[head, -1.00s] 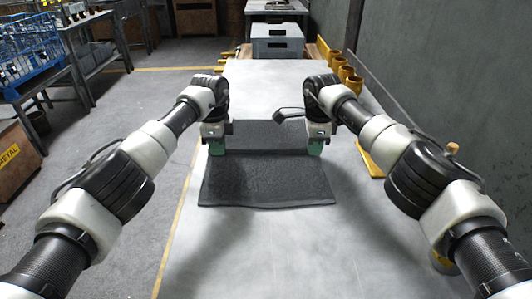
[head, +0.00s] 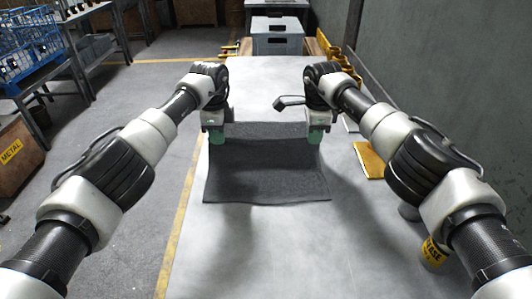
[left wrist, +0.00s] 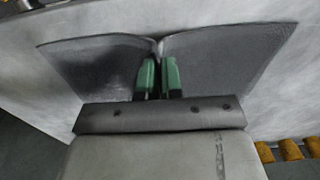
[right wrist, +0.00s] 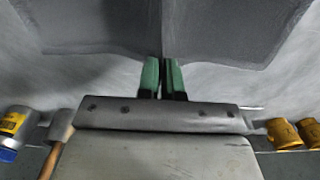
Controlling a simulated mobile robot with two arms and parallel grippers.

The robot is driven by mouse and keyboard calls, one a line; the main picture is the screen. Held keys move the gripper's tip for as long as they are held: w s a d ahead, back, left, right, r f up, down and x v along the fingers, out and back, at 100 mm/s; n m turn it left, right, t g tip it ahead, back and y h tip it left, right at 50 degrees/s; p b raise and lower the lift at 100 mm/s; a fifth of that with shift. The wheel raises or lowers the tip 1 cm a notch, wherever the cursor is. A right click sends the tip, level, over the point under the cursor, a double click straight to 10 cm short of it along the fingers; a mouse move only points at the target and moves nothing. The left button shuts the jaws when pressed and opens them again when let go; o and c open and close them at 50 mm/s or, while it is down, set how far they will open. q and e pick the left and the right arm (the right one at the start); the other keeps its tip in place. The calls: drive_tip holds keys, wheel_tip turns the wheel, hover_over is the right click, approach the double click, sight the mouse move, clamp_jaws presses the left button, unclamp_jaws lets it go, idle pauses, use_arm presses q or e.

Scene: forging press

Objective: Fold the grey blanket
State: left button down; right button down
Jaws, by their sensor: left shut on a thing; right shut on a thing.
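The grey blanket (head: 265,178) is a dark, wrinkled sheet on the pale table. Its near part lies flat, and its far part is lifted into a band between my two grippers. My left gripper (head: 221,138) is shut on the blanket's far left part. In the left wrist view its green fingertips (left wrist: 158,78) pinch the cloth, which spreads to both sides. My right gripper (head: 317,134) is shut on the far right part. The right wrist view shows its fingertips (right wrist: 163,78) at a pinched crease in the cloth. The fingers hide the exact grip points.
The pale table (head: 250,245) is clear in front of the blanket and beyond it. A grey crate (head: 277,38) stands at the far end. Floor lies left of the table.

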use_arm(q)
drive_tip(key=shift+r, duration=0.1)
